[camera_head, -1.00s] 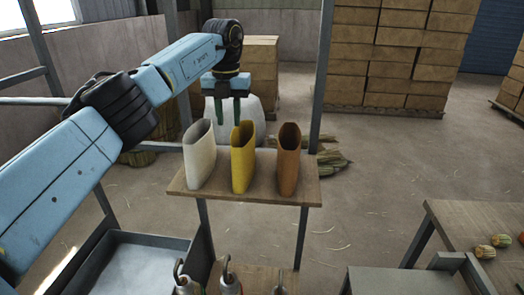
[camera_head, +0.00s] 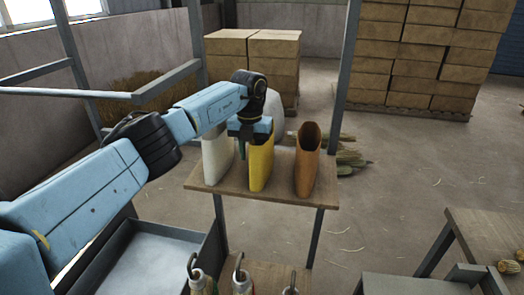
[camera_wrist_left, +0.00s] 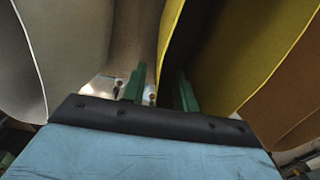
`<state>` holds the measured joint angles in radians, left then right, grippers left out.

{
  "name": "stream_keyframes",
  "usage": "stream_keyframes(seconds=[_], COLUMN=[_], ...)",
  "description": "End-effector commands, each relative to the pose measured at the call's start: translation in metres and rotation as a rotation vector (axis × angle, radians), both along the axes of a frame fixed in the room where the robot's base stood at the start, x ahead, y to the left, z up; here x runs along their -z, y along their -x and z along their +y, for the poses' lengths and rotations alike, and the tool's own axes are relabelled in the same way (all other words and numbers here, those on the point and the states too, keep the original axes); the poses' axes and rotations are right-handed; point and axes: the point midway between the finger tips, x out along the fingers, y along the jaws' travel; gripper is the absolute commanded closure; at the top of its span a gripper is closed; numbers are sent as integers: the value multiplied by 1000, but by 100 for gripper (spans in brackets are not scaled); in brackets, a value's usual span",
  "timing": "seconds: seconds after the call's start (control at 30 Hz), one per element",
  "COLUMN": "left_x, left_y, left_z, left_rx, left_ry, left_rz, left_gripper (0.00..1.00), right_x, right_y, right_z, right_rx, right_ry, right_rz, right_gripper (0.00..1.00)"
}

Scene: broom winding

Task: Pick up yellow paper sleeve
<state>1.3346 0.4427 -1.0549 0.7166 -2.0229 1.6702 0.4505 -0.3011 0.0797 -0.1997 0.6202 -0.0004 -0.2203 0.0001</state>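The yellow paper sleeve (camera_head: 261,166) stands upright, open end up, in the middle of a small wooden shelf. It also shows at the right of the left wrist view (camera_wrist_left: 222,40). My left gripper (camera_head: 248,145) is at its mouth, pointing down. In the left wrist view the two green fingers (camera_wrist_left: 160,88) are apart; the sleeve's left edge runs between them, with the right finger against its dark inside. I cannot tell whether either finger touches the paper. The wrist covers part of the sleeve's rim in the head view. My right gripper is not in view.
A white sleeve (camera_head: 216,160) stands close on the left and a brown sleeve (camera_head: 307,165) on the right of the wooden shelf (camera_head: 285,192). Metal posts (camera_head: 347,75) flank the shelf. Bottles stand on a lower shelf. A table (camera_head: 480,235) is at the right.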

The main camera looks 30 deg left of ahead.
Motion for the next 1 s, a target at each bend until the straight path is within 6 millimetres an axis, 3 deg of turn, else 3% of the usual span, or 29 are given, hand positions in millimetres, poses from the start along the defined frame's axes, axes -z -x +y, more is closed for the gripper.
stream_keyframes(seconds=[0.33,0.57,1.0], left_x=[10,9,1], left_y=[0,0,-1], left_z=[0,0,0], left_rx=[1,1,1], left_ry=[0,0,1], left_rz=[-1,-1,-4], left_gripper=[72,100,100], right_x=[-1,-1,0], right_y=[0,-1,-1], right_z=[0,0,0], right_rx=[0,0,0], right_ry=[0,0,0], right_rz=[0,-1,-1], right_gripper=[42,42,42])
